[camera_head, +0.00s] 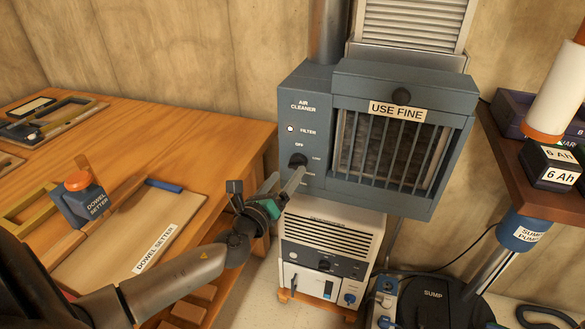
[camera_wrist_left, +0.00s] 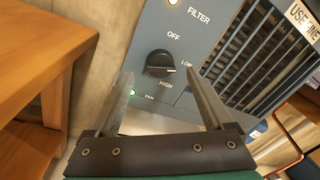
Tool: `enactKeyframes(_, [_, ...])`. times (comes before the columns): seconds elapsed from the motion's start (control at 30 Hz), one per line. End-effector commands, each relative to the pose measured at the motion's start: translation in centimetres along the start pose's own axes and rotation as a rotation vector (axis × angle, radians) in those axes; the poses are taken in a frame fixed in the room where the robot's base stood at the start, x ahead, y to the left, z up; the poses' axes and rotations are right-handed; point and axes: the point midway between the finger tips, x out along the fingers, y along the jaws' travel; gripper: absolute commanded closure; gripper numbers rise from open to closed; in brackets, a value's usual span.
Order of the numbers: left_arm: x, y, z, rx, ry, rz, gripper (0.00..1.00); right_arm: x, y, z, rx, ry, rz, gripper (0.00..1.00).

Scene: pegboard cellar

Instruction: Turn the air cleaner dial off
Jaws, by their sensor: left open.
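The air cleaner (camera_head: 308,85) is a blue-grey wall unit with a barred filter front. Its black dial (camera_head: 298,160) sits on the left panel below the OFF label. The dial (camera_wrist_left: 160,63) is close in the left wrist view; its pale mark faces right, toward the LOW and HIGH labels, but I cannot tell which exactly. My left gripper (camera_head: 266,184) is open and empty, just below and left of the dial. In the wrist view my left gripper's fingertips (camera_wrist_left: 159,80) stand on either side of the dial, with no clear contact. My right gripper is out of view.
A wooden workbench (camera_head: 225,132) with a dowel setter (camera_head: 80,200) stands left. A white unit (camera_head: 325,240) is below the air cleaner. A sump pump (camera_head: 435,305) and a shelf (camera_head: 540,170) with a 6 Ah battery (camera_head: 551,166) are right.

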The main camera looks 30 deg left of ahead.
Motion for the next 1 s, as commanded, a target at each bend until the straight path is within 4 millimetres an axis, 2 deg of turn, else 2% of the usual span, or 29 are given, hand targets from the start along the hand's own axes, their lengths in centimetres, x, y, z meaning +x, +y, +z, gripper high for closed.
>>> enactKeyframes(0.1, [1.6, 0.0, 0.0, -0.002, -0.001, 0.000, 0.15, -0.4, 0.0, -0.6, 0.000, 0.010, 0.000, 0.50])
enactKeyframes(0.3, [3.5, 0.0, -0.1, -0.001, -0.001, 0.000, 0.15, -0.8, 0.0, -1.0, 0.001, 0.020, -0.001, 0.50])
enactKeyframes(0.5, [4.2, 0.0, 0.0, -0.001, 0.000, 0.000, 0.15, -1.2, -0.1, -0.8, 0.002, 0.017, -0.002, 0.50])
enactKeyframes(0.77, [4.3, 0.0, -0.1, -0.001, 0.001, 0.000, 0.15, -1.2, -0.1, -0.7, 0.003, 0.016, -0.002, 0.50])
enactKeyframes(1.0, [4.3, 0.0, -0.1, -0.001, 0.001, 0.000, 0.40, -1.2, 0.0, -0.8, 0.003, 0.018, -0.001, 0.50])
